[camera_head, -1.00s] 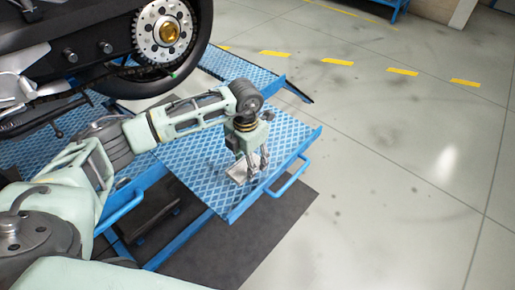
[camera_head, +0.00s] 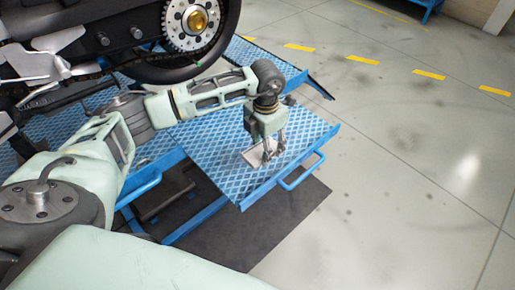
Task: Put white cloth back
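The white cloth (camera_head: 257,156) lies as a small pale patch on the blue patterned platform (camera_head: 215,140), near its front right edge. My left gripper (camera_head: 274,153) points down at the cloth's right side, with its fingers apart. One finger overlaps the cloth in the view; whether it touches the cloth is too small to tell. The fingers and arm partly hide the cloth and platform. My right gripper is not in view.
A motorcycle (camera_head: 110,35) with a rear wheel and gold-centred sprocket stands on the lift at upper left. A blue handle (camera_head: 302,172) sticks out from the platform edge. A dark mat (camera_head: 255,225) lies below. Open grey floor (camera_head: 400,180) spreads to the right.

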